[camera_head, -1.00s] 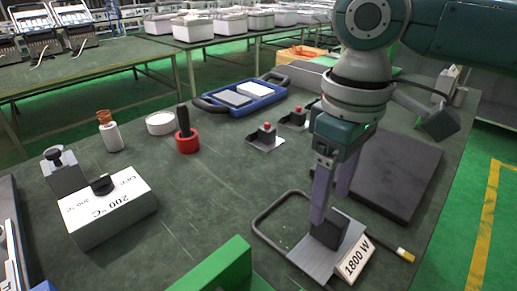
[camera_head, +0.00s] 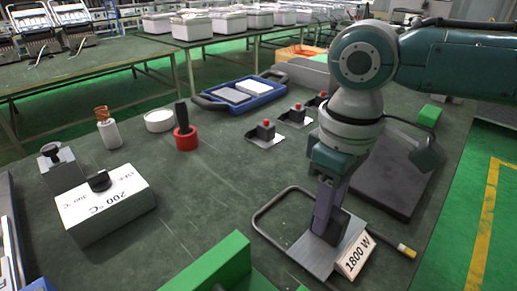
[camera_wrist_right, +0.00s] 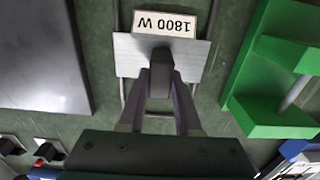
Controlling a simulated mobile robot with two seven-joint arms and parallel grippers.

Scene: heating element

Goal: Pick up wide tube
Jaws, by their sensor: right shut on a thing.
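The wide tube (camera_head: 259,214) is a bent grey loop fixed to a metal plate (camera_head: 309,258) with a dark block on it and a white "1800 W" label (camera_head: 356,257). It lies at the front right of the table, with a yellow-and-white end at right. My right gripper (camera_head: 326,222) points down and is shut on the dark block. In the right wrist view the two fingers (camera_wrist_right: 160,88) press on both sides of the block (camera_wrist_right: 160,65), above the plate (camera_wrist_right: 198,50). Whether the plate is lifted off the table cannot be told. My left gripper is not in view.
A green holder (camera_head: 215,265) stands close to the left of the plate. A dark flat slab (camera_head: 395,180) lies behind my right gripper. A white "200 °C" box (camera_head: 108,205), a red ring with a black handle (camera_head: 186,140) and several red-buttoned blocks stand further off. Mid-table is clear.

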